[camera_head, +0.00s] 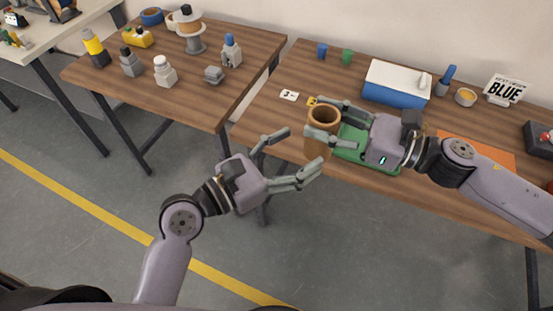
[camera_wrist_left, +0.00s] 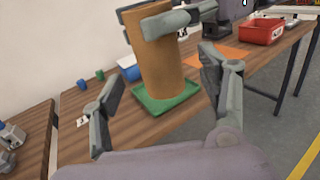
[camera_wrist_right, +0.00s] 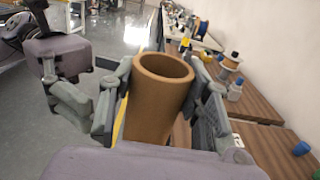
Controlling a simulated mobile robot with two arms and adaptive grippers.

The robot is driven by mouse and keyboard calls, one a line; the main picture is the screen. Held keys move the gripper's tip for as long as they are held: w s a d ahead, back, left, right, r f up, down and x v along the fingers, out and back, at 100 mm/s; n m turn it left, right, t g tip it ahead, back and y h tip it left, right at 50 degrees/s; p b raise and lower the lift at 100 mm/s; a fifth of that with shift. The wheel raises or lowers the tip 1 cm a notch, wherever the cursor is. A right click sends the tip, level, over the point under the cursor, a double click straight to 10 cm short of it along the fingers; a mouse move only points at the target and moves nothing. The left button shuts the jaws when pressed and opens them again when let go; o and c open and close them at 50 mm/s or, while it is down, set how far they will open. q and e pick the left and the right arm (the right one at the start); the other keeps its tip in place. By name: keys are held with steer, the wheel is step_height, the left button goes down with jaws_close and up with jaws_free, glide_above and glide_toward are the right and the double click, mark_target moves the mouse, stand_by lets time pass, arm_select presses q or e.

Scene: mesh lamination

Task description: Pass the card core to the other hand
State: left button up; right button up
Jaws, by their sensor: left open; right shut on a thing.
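The card core is a brown cardboard tube (camera_head: 321,122), held roughly upright by my right gripper (camera_head: 322,121) near the front edge of the right table. In the right wrist view the tube (camera_wrist_right: 158,100) stands between the two fingers, its hollow top facing up. My left gripper (camera_head: 298,155) is open and empty, lower left of the tube, with its fingers pointing toward it. In the left wrist view the tube (camera_wrist_left: 158,60) is ahead, beyond and between my open fingertips, with a right gripper finger across its upper part.
Bottles and spools stand on the left table (camera_head: 190,85). A gap separates the tables.

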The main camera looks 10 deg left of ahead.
arm_select(q)
steer(key=x, duration=0.7)
steer(key=shift+w+d, duration=0.1)
steer(key=shift+c, duration=0.2)
steer(key=c, duration=1.2)
steer(key=shift+c, duration=0.2)
arm_select(e)
steer(key=o, duration=1.2)
steer(key=shift+o, duration=0.2)
